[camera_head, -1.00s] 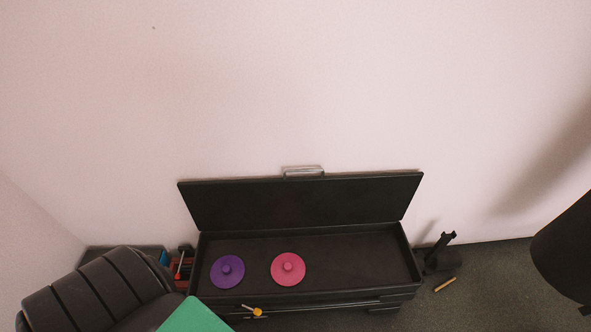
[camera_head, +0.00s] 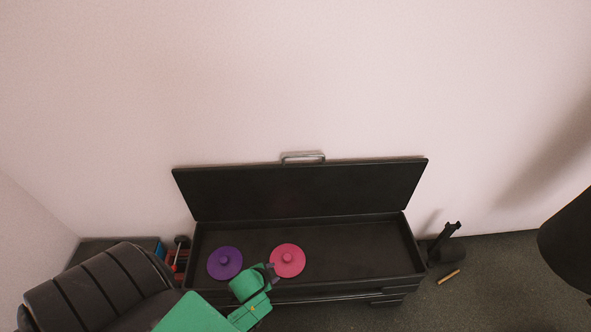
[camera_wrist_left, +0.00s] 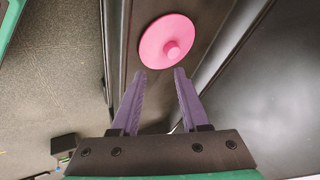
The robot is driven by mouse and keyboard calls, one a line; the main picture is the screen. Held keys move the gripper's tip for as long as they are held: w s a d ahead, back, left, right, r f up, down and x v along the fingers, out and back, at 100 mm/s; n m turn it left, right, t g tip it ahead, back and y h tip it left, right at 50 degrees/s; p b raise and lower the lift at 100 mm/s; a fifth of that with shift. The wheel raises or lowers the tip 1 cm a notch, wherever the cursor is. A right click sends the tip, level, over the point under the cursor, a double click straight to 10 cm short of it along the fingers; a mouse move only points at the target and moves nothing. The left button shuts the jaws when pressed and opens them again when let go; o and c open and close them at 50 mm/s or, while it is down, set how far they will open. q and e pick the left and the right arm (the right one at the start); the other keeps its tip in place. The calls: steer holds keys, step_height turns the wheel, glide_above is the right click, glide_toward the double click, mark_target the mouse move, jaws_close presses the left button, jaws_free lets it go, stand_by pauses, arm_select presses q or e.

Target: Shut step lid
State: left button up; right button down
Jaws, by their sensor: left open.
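The black box (camera_head: 350,268) stands on the floor against the wall. Its lid (camera_head: 300,192) is raised, leaning back toward the wall, with a metal handle (camera_head: 303,157) on its top edge. A purple disc (camera_head: 225,262) and a pink disc (camera_head: 288,260), each with a knob, lie inside. My left gripper (camera_head: 270,272) is over the box's front edge, close to the pink disc and below the lid. In the left wrist view, its purple fingers (camera_wrist_left: 160,73) are apart and empty, pointing toward the pink disc (camera_wrist_left: 167,40). My right gripper is not in view.
Red and black items (camera_head: 180,255) stand beside the box's left end. A black stand-like object (camera_head: 443,243) and a small tan stick (camera_head: 449,276) are on the floor to the right. The right half of the box interior is empty.

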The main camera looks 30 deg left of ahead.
arm_select(q)
steer(key=w+a+r+m+t+y+b, duration=0.25)
steer(key=w+r+m+t+b, duration=0.2)
steer(key=w+r, duration=0.9)
step_height(320, 180, up, 16)
steer(key=a+m+t+b, duration=0.1)
steer(key=a+m+t, duration=0.1)
steer(key=t, duration=0.2)
steer(key=b+x, duration=0.2)
steer(key=x, duration=1.2)
steer(key=shift+w+a+r, duration=0.2)
steer(key=shift+w+r, duration=0.05)
steer(key=shift+w, duration=0.15)
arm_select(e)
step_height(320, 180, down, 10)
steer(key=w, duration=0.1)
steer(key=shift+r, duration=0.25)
arm_select(q)
steer(key=shift+y, duration=0.25)
steer(key=shift+c, duration=0.3)
jaws_close()
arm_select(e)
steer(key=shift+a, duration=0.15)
